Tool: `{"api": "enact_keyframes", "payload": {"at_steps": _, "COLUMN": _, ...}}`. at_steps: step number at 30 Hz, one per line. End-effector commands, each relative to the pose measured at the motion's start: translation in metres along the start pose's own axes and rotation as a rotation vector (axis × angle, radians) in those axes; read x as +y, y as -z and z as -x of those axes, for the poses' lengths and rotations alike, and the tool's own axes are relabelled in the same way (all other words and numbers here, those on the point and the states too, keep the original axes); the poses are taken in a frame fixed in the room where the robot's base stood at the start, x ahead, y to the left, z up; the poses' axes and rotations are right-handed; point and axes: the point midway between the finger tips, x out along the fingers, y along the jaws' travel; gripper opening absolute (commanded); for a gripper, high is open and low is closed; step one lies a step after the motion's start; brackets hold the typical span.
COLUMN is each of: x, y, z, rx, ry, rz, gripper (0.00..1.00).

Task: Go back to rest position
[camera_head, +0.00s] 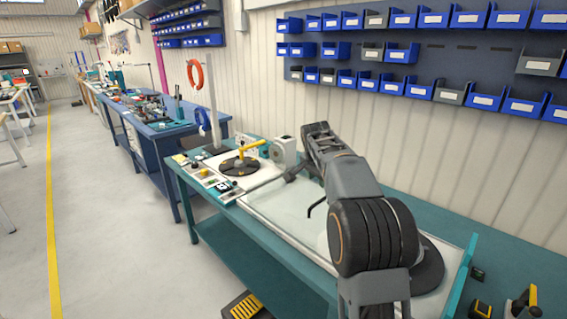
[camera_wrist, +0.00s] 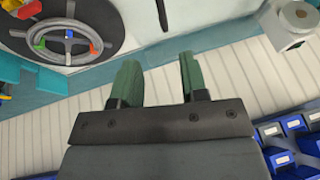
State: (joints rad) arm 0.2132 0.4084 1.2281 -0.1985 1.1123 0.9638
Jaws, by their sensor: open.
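My gripper (camera_wrist: 158,78) shows in the wrist view with its two green fingers apart and nothing between them. In the head view my arm reaches up and over the teal workbench (camera_head: 262,232), and its far end is near the white device (camera_head: 284,151). I cannot make out the fingers there. The black reel disc (camera_head: 237,167) with a yellow arm over it lies on the bench, left of my arm. In the wrist view a black disc (camera_wrist: 112,17) with a grey ring and coloured clips is at upper left, apart from the fingers.
Blue and grey bins (camera_head: 420,92) hang on the wall behind the bench. A post with an orange cable coil (camera_head: 195,76) stands by the bench's far end. A blue bench (camera_head: 160,128) stands beyond. Yellow-black tools (camera_head: 522,303) lie at lower right. The floor (camera_head: 100,220) at left is clear.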

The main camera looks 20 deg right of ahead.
Motion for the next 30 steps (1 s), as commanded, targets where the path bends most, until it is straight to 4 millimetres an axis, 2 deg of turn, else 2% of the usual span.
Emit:
{"api": "enact_keyframes", "payload": {"at_steps": 4, "x": 0.0, "y": 0.0, "z": 0.0, "rx": 0.0, "ry": 0.0, "rz": 0.022, "gripper": 0.4}}
{"api": "enact_keyframes", "payload": {"at_steps": 7, "x": -0.001, "y": -0.001, "z": -0.003, "rx": 0.001, "ry": 0.01, "rz": 0.115, "gripper": 0.4}}
{"api": "enact_keyframes", "payload": {"at_steps": 8, "x": 0.001, "y": -0.005, "z": -0.009, "rx": -0.012, "ry": 0.004, "rz": 0.158, "gripper": 0.4}}
{"api": "enact_keyframes", "payload": {"at_steps": 10, "x": 0.014, "y": -0.026, "z": -0.03, "rx": -0.067, "ry": -0.021, "rz": 0.28, "gripper": 0.4}}
{"api": "enact_keyframes", "payload": {"at_steps": 13, "x": 0.037, "y": -0.059, "z": -0.032, "rx": -0.127, "ry": -0.02, "rz": 0.449, "gripper": 0.4}}
{"api": "enact_keyframes", "payload": {"at_steps": 17, "x": 0.074, "y": -0.113, "z": -0.018, "rx": -0.192, "ry": 0.009, "rz": 0.666, "gripper": 0.4}}
{"api": "enact_keyframes", "payload": {"at_steps": 21, "x": 0.124, "y": -0.177, "z": 0.005, "rx": -0.242, "ry": 0.062, "rz": 0.876, "gripper": 0.4}}
{"api": "enact_keyframes", "payload": {"at_steps": 24, "x": 0.159, "y": -0.218, "z": 0.018, "rx": -0.258, "ry": 0.101, "rz": 0.984, "gripper": 0.4}}
{"api": "enact_keyframes", "payload": {"at_steps": 27, "x": 0.187, "y": -0.247, "z": 0.027, "rx": -0.259, "ry": 0.132, "rz": 1.04, "gripper": 0.4}}
{"api": "enact_keyframes", "payload": {"at_steps": 30, "x": 0.205, "y": -0.266, "z": 0.035, "rx": -0.25, "ry": 0.156, "rz": 1.058, "gripper": 0.4}}
